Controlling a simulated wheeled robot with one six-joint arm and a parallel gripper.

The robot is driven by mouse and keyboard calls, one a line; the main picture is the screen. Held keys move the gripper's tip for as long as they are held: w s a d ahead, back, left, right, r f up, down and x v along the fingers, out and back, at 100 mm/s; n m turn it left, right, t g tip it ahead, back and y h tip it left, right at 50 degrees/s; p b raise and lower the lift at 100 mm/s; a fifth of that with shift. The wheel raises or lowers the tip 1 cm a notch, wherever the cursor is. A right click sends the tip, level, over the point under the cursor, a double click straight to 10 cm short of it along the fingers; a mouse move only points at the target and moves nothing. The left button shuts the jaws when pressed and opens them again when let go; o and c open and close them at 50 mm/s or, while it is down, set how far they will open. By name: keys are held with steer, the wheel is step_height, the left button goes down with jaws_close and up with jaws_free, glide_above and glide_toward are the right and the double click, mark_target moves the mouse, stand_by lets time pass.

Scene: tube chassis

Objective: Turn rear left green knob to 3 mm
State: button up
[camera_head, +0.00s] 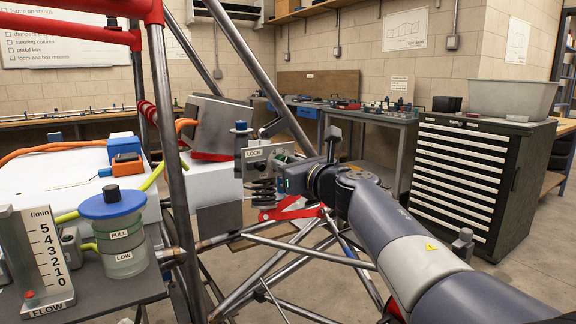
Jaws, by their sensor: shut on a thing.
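My gripper (280,167) is at the rear damper, beside a grey plate marked LOCK (255,153). A small patch of green (284,157), which looks like the green knob, shows at the jaws. The jaws are shut on it, and my gripper hides most of it. A dark coil spring (263,191) hangs just below the plate. The knob's scale or reading cannot be made out.
Steel chassis tubes (176,150) stand close to the left of the damper, and a red suspension arm (292,212) lies below. A blue-capped reservoir (113,230) and a flow meter (38,255) are at front left. A drawer cabinet (480,180) stands at right.

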steer(key=shift+f, duration=0.15)
steer(key=o, duration=0.7)
steer(key=shift+s, duration=0.1)
steer(key=v, duration=1)
steer(key=shift+s+d+p, duration=0.25)
steer(key=shift+d+p, duration=0.05)
steer(key=shift+p, duration=0.05)
steer(key=x, duration=1.1)
steer(key=shift+b, duration=0.3)
steer(key=shift+s, duration=0.1)
